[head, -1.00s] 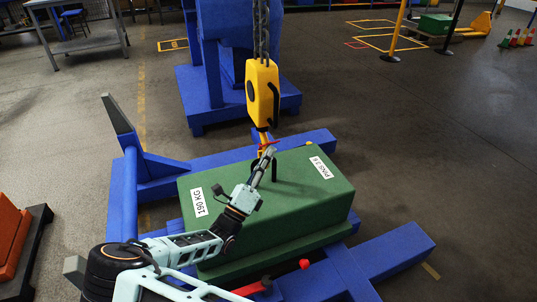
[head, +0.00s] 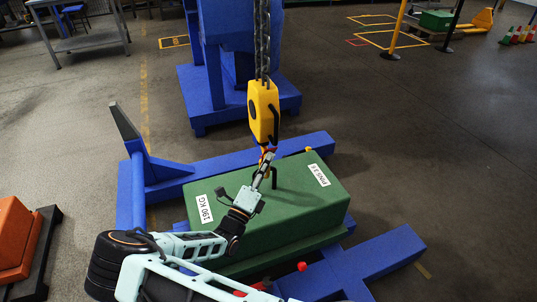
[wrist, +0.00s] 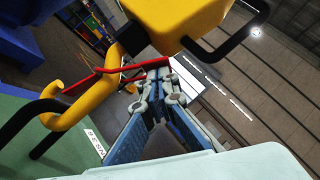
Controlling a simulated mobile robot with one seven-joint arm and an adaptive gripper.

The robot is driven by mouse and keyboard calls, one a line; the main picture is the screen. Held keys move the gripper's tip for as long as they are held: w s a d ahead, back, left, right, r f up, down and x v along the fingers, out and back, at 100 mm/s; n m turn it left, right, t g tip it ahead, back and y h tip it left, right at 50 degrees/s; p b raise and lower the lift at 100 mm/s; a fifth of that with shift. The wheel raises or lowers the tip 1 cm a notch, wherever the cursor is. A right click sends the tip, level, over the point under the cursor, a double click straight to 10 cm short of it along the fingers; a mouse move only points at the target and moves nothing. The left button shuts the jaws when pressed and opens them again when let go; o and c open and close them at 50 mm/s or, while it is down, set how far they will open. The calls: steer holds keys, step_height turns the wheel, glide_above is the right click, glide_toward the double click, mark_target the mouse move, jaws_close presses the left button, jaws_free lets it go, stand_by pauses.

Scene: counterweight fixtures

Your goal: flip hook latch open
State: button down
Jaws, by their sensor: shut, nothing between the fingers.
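The yellow hook block (head: 263,110) hangs on chains above the green counterweight (head: 270,213). In the wrist view, the yellow hook (wrist: 98,95) curves down at the left, by the black lifting eye (wrist: 28,112). The red latch (wrist: 86,80) runs across the hook opening, and a red arm extends from it towards my fingertips. My gripper (wrist: 155,70) is shut and empty, its tips at the red arm's end. Whether they touch it I cannot tell. In the head view my gripper (head: 267,162) partly hides the hook and latch.
Blue frame beams (head: 240,163) surround the counterweight, with a blue column (head: 215,60) behind. An orange block (head: 14,235) stands at the left. Open floor (head: 420,150) lies to the right.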

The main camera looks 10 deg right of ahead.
mark_target(265, 151)
steer(key=p, duration=0.1)
steer(key=r+n+p, duration=0.1)
steer(key=shift+w+r+y+p, duration=0.2)
steer(key=shift+r+y+p, duration=0.1)
steer(key=shift+y+p, duration=0.1)
steer(key=n+g+y+p, duration=0.1)
steer(key=n+p, duration=0.1)
steer(key=p, duration=0.2)
steer(key=w+r+n+g+y+p, duration=0.1)
steer(key=n+p, duration=0.1)
steer(key=p, duration=0.2)
steer(key=shift+w+a+g+y, duration=0.15)
steer(key=shift+g+y, duration=0.15)
steer(key=shift+y, duration=0.1)
steer(key=shift+f+n+p, duration=0.1)
steer(key=shift+n+p, duration=0.2)
steer(key=shift+n, duration=0.1)
steer(key=shift+w+f+g, duration=0.1)
steer(key=shift+g, duration=0.2)
